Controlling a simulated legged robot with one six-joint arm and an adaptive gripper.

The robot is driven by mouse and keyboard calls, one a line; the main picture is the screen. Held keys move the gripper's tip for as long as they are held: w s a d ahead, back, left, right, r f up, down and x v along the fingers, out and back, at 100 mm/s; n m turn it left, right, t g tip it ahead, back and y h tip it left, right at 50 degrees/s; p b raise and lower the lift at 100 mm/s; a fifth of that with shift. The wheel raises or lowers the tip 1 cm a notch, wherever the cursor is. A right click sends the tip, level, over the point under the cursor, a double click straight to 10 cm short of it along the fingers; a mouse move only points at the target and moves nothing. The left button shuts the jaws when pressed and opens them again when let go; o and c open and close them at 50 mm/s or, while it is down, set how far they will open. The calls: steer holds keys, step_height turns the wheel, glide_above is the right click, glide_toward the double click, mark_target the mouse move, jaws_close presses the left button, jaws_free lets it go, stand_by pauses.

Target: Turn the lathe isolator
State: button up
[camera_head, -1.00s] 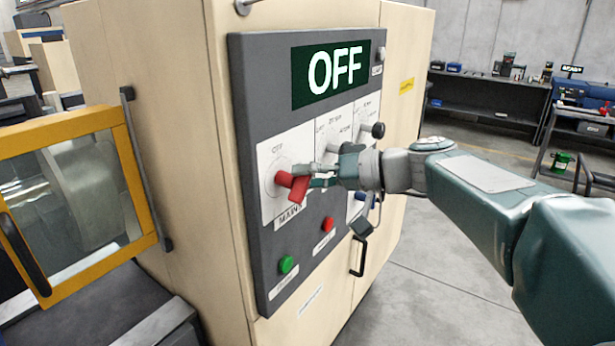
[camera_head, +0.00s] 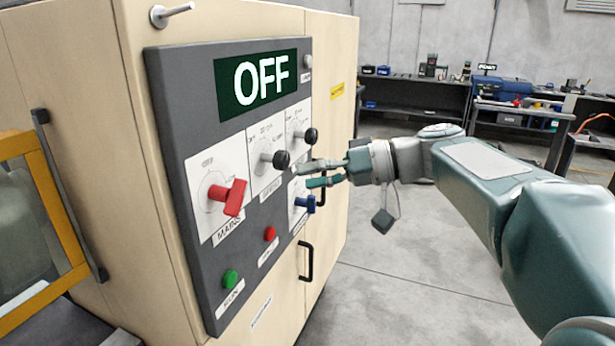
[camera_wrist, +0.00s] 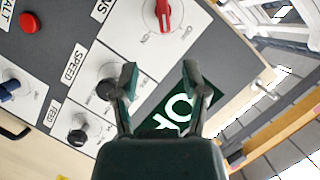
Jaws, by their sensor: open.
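The red isolator handle (camera_head: 234,198) sits on a white plate labelled MAINS on the grey control panel (camera_head: 178,95). It stands tilted, and it also shows at the top of the wrist view (camera_wrist: 163,14). The display (camera_head: 257,82) above reads OFF. My gripper (camera_head: 306,174) is open and empty, right of the handle and apart from it. In the head view its fingers lie near the black knobs. In the wrist view my fingers (camera_wrist: 160,76) spread in front of the panel, one overlapping the black SPEED knob (camera_wrist: 105,90); I cannot tell if it touches.
A second black knob (camera_head: 311,136), a blue knob (camera_head: 308,203), a red button (camera_head: 270,234) and a green button (camera_head: 230,278) stick out nearby. A yellow-framed door (camera_head: 60,200) is at left. Open floor (camera_head: 400,285) lies to the right, with workbenches behind.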

mark_target(243, 197)
steer(key=shift+n, duration=0.4)
steer(key=x, duration=0.4)
steer(key=s+x, duration=0.1)
steer(key=x, duration=0.3)
steer(key=f+x, duration=0.1)
steer(key=x, duration=0.3)
steer(key=shift+s+a, duration=0.2)
steer(key=shift+a, duration=0.15)
jaws_close()
